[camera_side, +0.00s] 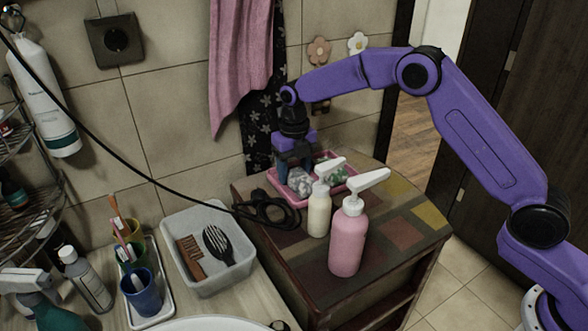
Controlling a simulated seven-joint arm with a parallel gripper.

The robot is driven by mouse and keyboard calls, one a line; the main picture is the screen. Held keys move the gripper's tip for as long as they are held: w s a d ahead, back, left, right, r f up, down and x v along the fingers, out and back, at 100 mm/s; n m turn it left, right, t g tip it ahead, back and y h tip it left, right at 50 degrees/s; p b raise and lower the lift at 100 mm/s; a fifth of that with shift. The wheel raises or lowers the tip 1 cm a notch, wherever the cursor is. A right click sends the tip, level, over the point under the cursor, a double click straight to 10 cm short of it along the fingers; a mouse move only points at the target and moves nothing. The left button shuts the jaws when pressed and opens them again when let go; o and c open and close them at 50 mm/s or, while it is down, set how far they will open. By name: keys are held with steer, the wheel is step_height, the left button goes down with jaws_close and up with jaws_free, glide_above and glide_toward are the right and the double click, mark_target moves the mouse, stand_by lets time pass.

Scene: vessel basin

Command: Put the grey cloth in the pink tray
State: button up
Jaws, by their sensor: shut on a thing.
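The pink tray (284,193) lies on the patterned top of a wooden cabinet, at the middle of the view. My gripper (295,174) points down over the tray's left part. It is shut on the crumpled grey cloth (300,182), which shows between and below the fingers. The cloth appears within the tray's outline, low down; I cannot tell if it touches the tray floor. A green and white item (331,174) lies in the right part of the tray, partly hidden by a pump bottle.
A cream pump bottle (319,212) and a pink pump bottle (348,240) stand in front of the tray. A black cable (266,211) lies at its left. A grey bin (205,283) holds a brush and comb. A pink towel (238,60) hangs behind.

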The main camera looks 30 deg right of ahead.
mark_target(294, 169)
steer(key=shift+f, duration=0.1)
steer(key=o, duration=1.1)
step_height(294, 169, up, 12)
